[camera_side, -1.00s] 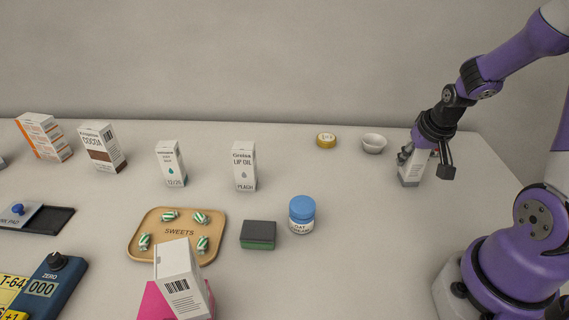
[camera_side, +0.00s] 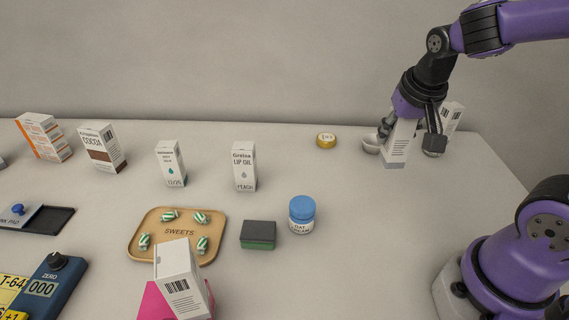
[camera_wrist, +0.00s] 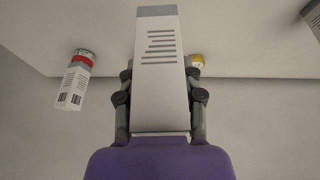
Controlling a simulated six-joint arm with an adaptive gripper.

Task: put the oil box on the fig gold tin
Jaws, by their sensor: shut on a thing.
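My gripper (camera_side: 410,132) is shut on a white box (camera_side: 396,152) with a grey lower end; its label is not readable here. In the wrist view the held box (camera_wrist: 159,75) shows lines of small print between the fingers of my gripper (camera_wrist: 160,98). The gold tin (camera_side: 326,140), with a pale lid label, stands at the back of the counter, left of the held box and apart from it. Its yellow edge (camera_wrist: 197,61) shows in the wrist view, partly hidden by a finger. Its top looks bare. Any gap under the held box is hard to judge.
Behind my gripper, a white barcode box (camera_side: 452,116) appears atop a round container. A lip oil box (camera_side: 244,168) and a blue-lidded jar (camera_side: 302,216) stand farther left. The counter before the tin is clear.

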